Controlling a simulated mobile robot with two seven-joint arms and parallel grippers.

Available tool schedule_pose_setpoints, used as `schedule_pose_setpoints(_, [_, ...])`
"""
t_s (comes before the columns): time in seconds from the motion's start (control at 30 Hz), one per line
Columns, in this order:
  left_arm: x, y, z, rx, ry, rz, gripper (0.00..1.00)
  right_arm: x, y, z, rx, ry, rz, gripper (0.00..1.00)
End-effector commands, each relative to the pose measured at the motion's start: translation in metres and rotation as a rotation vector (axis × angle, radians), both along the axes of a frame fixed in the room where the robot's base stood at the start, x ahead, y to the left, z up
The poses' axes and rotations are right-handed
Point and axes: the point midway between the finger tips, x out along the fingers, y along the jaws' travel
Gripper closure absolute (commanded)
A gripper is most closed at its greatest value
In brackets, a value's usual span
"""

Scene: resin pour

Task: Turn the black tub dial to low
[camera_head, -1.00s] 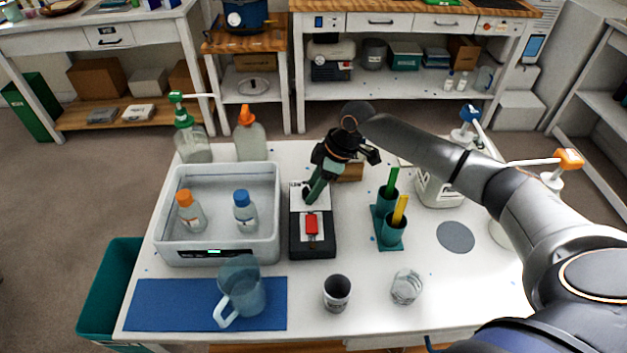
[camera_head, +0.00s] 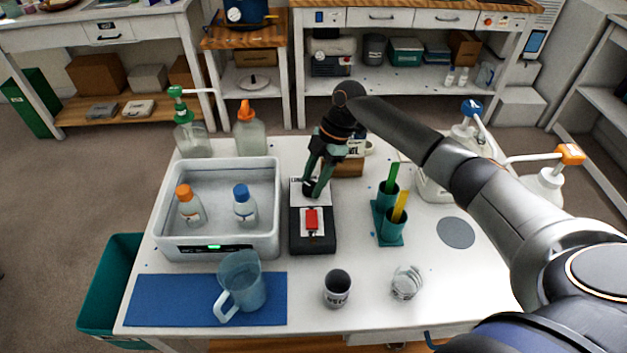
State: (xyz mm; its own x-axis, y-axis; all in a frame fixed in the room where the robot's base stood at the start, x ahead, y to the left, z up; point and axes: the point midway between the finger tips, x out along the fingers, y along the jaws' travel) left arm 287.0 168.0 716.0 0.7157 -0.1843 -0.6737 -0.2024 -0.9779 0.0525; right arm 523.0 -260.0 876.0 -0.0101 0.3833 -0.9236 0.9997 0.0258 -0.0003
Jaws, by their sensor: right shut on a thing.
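A black control box (camera_head: 313,245) with a pale top plate stands right of the white tub, and a red switch (camera_head: 311,219) sits on its near part. A small black dial (camera_head: 311,188) is at the box's far part. My right gripper (camera_head: 315,188) comes down from above with its two green fingers shut on the dial, one on each side. The fingers partly hide the dial and the plate's markings, so I cannot read its setting. My left gripper is not in view.
The white tub (camera_head: 170,251) holds two bottles with orange and blue caps. A green holder (camera_head: 391,240) with pens stands close right of the box. A jug (camera_head: 240,284), a cup (camera_head: 337,289) and a glass (camera_head: 407,283) stand in front.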

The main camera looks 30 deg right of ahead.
Motion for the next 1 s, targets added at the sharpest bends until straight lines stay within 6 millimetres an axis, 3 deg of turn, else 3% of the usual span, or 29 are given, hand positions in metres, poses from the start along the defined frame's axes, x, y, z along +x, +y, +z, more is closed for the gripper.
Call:
schedule_pose_setpoints(0.4, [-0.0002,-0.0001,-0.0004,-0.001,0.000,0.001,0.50,0.0000,0.0008,0.0001,0.001,0.001,0.006,1.00])
schedule_pose_setpoints(0.43, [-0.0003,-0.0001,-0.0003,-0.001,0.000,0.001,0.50,0.0000,0.0008,0.0001,0.001,0.001,0.006,0.48])
schedule_pose_setpoints(0.67, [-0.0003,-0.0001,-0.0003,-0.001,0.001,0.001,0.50,0.0000,0.0004,0.0000,0.000,0.000,0.005,0.22])
schedule_pose_setpoints(1.0, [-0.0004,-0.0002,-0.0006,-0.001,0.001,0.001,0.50,0.0006,-0.0018,0.0047,0.000,-0.002,0.004,0.22])
